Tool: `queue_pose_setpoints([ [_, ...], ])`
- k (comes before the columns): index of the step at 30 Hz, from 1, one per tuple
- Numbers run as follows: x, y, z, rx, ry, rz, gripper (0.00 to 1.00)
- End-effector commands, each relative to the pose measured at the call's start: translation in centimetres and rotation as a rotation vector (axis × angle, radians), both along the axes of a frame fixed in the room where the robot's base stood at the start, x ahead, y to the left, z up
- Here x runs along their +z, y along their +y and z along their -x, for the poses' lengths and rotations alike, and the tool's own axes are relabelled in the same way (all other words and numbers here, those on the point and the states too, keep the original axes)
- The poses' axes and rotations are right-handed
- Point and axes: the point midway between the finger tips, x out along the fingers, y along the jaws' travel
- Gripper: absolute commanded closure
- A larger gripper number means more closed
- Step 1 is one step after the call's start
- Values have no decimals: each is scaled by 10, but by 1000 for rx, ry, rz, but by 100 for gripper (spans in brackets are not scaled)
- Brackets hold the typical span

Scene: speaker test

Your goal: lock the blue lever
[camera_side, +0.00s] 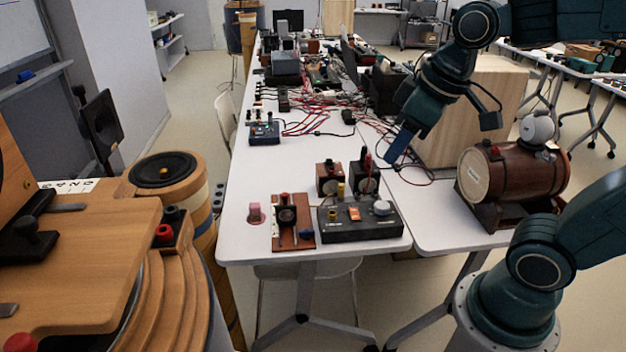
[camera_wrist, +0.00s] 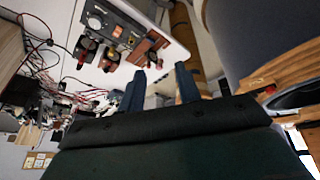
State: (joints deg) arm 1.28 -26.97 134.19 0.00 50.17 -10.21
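A small wooden board (camera_side: 293,241) near the front of the white table carries a dark knob mechanism (camera_side: 287,216). A small blue piece (camera_side: 306,233), likely the blue lever, shows at its lower right; its exact position is too small to tell. The board (camera_wrist: 149,47) also shows in the wrist view, beyond the fingertips. My gripper (camera_side: 398,150) hangs in the air above and to the right of the board, well apart from it. In the wrist view its two blue fingers (camera_wrist: 160,70) are spread, with nothing between them.
A pink-topped piece (camera_side: 256,213) is at left. A wooden barrel device (camera_side: 512,177) stands at right. Cables and equipment clutter the table's far part.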

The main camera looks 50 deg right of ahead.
Motion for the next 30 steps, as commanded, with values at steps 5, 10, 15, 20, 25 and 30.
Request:
queue_pose_setpoints([
  [5,-7,-4,-36,70,55,30,66],
  [10,-18,-9,-69,138,102,54,66],
  [15,-35,-14,-102,209,148,75,66],
  [20,-56,-20,-132,275,191,90,66],
  [25,-84,-26,-162,347,236,102,66],
  [30,-116,-33,-188,422,280,112,66],
])
